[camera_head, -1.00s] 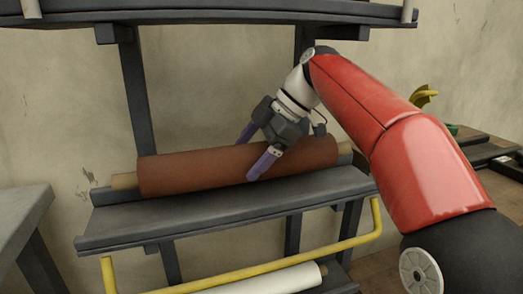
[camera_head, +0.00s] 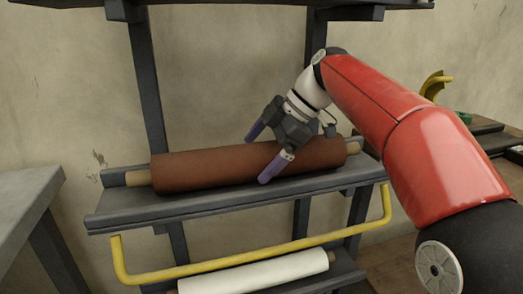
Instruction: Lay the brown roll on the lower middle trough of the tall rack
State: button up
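The brown roll (camera_head: 215,168) lies lengthwise in a dark grey trough (camera_head: 225,202) of the tall rack (camera_head: 148,85), with its pale core ends showing. My gripper (camera_head: 262,158) is at the roll, right of its middle, with its two purple fingers spread apart. One finger shows in front of the roll's near face. The tip of the other shows just above the roll's top edge. I cannot tell whether either finger touches the roll.
A yellow bar (camera_head: 245,257) runs along the rack below the trough, with a white roll (camera_head: 255,273) beneath it. Another rack level (camera_head: 230,12) spans the top. A grey table (camera_head: 25,195) stands at left, and a bench with a yellow object (camera_head: 435,85) at right.

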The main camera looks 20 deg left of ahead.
jog(key=shift+r, duration=0.1)
jog(key=shift+d+r, duration=0.1)
jog(key=shift+r, duration=0.2)
jog(key=p+v, duration=0.1)
jog(key=v, duration=0.5)
jog(key=shift+d+r+p, duration=0.1)
jog(key=shift+p, duration=0.3)
jog(key=shift+d+r, duration=0.25)
jog(key=shift+r, duration=0.05)
